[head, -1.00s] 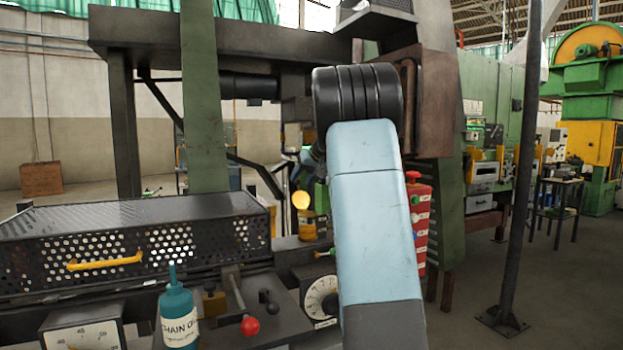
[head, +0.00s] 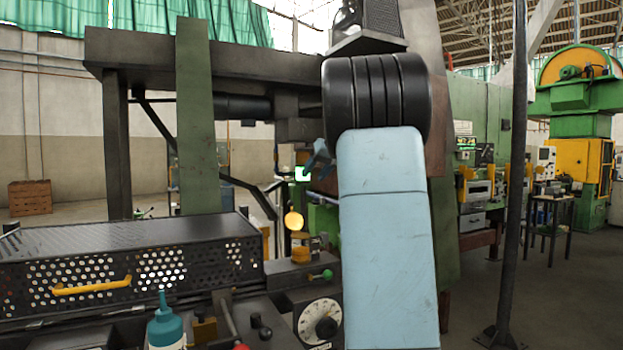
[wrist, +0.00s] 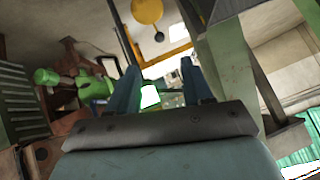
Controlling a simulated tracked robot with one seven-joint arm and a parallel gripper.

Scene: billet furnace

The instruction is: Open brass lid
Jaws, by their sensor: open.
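The brass lid (head: 293,220) is a small round yellow disc in the head view, left of my arm and above the machine bench. In the wrist view, a yellow disc (wrist: 147,11) that looks like the same lid is at the top edge, partly cut off, with a small dark ball below it. My gripper (wrist: 158,85) has two blue fingers spread apart with nothing between them. In the head view my gripper (head: 318,158) shows partly behind my arm, above and slightly right of the lid and apart from it. Whether the lid is closed is unclear.
A perforated black guard (head: 110,275) with a yellow handle (head: 92,287) fills the lower left. A teal bottle (head: 165,325) and a dial (head: 319,320) stand in front. A green post (head: 197,120) rises left of the lid. My arm hides the area right of it.

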